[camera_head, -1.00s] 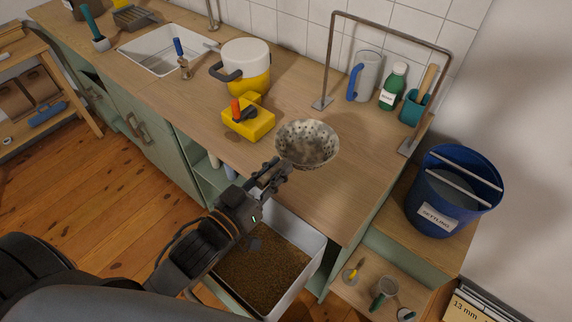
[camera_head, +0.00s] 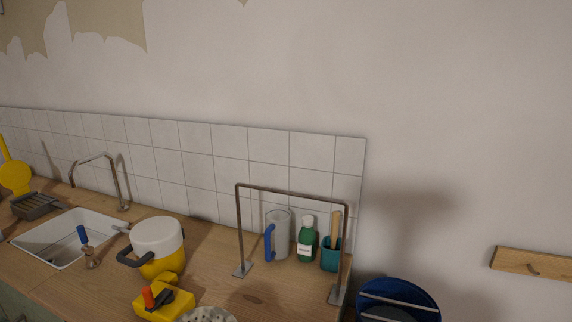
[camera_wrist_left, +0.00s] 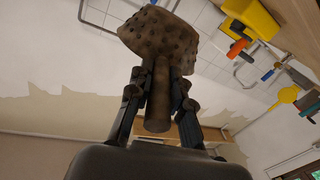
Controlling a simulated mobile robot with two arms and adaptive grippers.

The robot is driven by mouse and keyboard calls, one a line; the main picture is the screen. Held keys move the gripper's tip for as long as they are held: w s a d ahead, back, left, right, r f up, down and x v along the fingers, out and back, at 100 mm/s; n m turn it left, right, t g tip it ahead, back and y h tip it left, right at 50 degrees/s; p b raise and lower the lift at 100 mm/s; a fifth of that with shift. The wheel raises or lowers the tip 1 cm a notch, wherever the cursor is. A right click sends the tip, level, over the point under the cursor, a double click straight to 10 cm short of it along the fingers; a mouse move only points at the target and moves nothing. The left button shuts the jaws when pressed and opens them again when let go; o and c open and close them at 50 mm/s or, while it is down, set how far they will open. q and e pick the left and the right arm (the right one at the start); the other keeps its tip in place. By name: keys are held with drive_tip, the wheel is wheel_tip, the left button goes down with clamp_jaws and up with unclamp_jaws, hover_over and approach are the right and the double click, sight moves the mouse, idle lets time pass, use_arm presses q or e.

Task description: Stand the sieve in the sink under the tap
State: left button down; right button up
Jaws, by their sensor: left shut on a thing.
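The sieve (camera_wrist_left: 158,38) is a perforated metal bowl with a short handle; in the left wrist view my left gripper (camera_wrist_left: 160,88) is shut on that handle. In the head view only the sieve's rim (camera_head: 209,315) shows at the bottom edge, beside the yellow block; the gripper is out of that view. The white sink (camera_head: 40,240) is set in the worktop at the left. The tap (camera_head: 118,182) rises behind the sink, its spout reaching left over it. My right gripper is not in view.
A yellow and white pot (camera_head: 160,245) and a yellow block with an orange handle (camera_head: 165,303) stand between sieve and sink. A blue-handled tool (camera_head: 88,245) stands at the sink's right rim. A metal frame (camera_head: 290,192), jug (camera_head: 281,235) and green bottle (camera_head: 307,242) stand right.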

use_arm(q)
drive_tip(key=shift+a+f+n+y, duration=0.6)
drive_tip(key=shift+f+n+y, duration=0.15)
drive_tip(key=shift+y, duration=0.55)
